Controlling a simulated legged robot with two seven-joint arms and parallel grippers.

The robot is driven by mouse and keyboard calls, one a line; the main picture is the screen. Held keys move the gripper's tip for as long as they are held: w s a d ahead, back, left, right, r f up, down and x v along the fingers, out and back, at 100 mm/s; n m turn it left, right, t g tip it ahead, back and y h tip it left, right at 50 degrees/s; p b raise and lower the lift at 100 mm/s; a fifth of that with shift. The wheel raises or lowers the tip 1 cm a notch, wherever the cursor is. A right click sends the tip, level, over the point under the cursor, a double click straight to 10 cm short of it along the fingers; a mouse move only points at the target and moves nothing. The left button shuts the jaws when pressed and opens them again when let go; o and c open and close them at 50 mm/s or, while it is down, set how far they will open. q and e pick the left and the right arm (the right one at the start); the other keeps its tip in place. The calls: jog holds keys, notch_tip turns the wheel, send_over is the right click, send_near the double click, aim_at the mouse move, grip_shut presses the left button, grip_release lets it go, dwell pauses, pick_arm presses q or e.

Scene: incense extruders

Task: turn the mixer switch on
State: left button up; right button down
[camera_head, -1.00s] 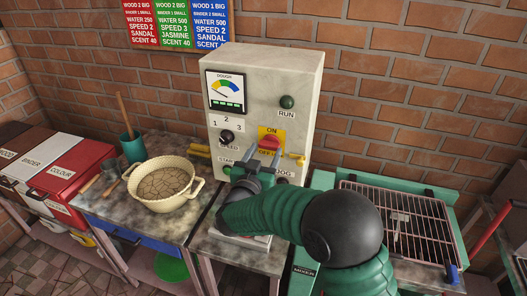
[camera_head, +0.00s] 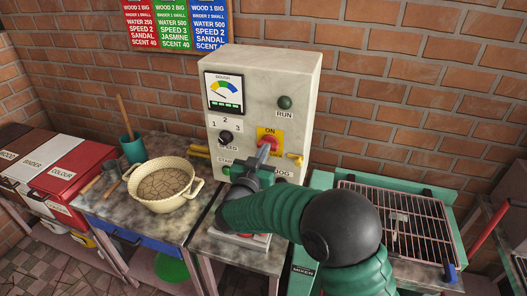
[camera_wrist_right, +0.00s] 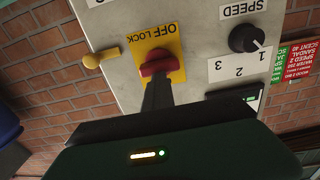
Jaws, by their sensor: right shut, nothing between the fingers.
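The mixer switch is a red handle (camera_head: 268,144) on a yellow plate (camera_head: 277,133) on the front of the pale control box (camera_head: 300,70). ON is printed above it in the head view. In the wrist view the red handle (camera_wrist_right: 157,66) shows upside down, with the OFF LOCK text on the yellow plate (camera_wrist_right: 160,38). My right gripper (camera_head: 263,155) is shut, its fingertips right at the lower side of the handle. In the wrist view the closed fingers (camera_wrist_right: 157,92) overlap the plate below the handle; I cannot tell if they touch. My left gripper is out of view.
A yellow knobbed lever (camera_wrist_right: 92,60) sticks out beside the switch plate. The speed knob (camera_head: 225,138) and green run lamp (camera_head: 285,102) are on the same box. A cream bowl of dough (camera_head: 160,190) stands to the left, and a wire rack (camera_head: 400,215) to the right.

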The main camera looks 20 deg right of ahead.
jog(key=shift+w+d, duration=0.15)
jog(key=shift+d, duration=0.15)
